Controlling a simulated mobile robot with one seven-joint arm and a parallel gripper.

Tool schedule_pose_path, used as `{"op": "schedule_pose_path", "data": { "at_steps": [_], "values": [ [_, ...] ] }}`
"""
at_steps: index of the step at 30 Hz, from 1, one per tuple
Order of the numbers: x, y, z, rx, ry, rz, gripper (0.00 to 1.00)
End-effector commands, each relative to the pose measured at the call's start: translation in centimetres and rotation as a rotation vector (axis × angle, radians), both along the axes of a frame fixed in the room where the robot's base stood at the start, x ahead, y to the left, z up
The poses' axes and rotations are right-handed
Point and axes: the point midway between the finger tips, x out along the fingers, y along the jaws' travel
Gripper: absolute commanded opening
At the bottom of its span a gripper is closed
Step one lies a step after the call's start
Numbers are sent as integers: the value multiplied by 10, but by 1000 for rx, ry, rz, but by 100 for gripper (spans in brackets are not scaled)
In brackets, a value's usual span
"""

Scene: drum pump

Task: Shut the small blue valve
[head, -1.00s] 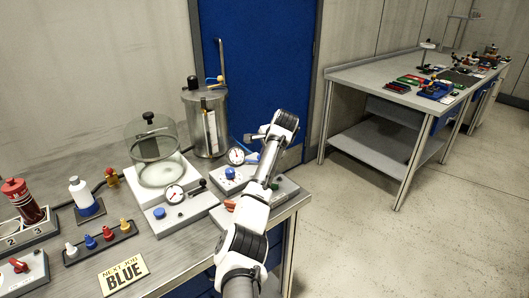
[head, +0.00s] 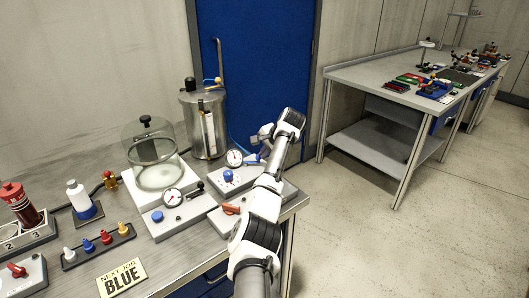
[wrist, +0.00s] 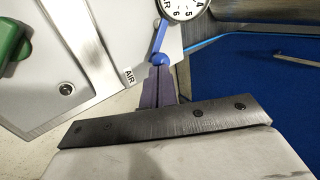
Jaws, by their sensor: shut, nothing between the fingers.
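The small blue valve shows in the wrist view as a blue lever (wrist: 160,42) with a rounded end, just below a round gauge. In the head view its blue handle (head: 252,160) is right of the gauge, partly hidden by my arm. My gripper (wrist: 159,72) is shut and empty, its dark fingertips right at the lever's rounded end. I cannot tell whether they touch it.
The gauge (wrist: 181,6) sits close to the lever. A blue knob (head: 228,176), a red lever (head: 231,209) and a glass bell jar (head: 149,150) stand on the bench. Open floor lies right.

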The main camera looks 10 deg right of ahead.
Motion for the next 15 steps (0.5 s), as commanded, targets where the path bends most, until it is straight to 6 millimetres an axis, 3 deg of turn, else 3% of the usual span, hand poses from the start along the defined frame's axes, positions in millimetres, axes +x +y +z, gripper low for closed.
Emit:
{"op": "schedule_pose_path", "data": {
  "at_steps": [15],
  "values": [
    [1,0,-1,0,3,89,0]
  ]
}}
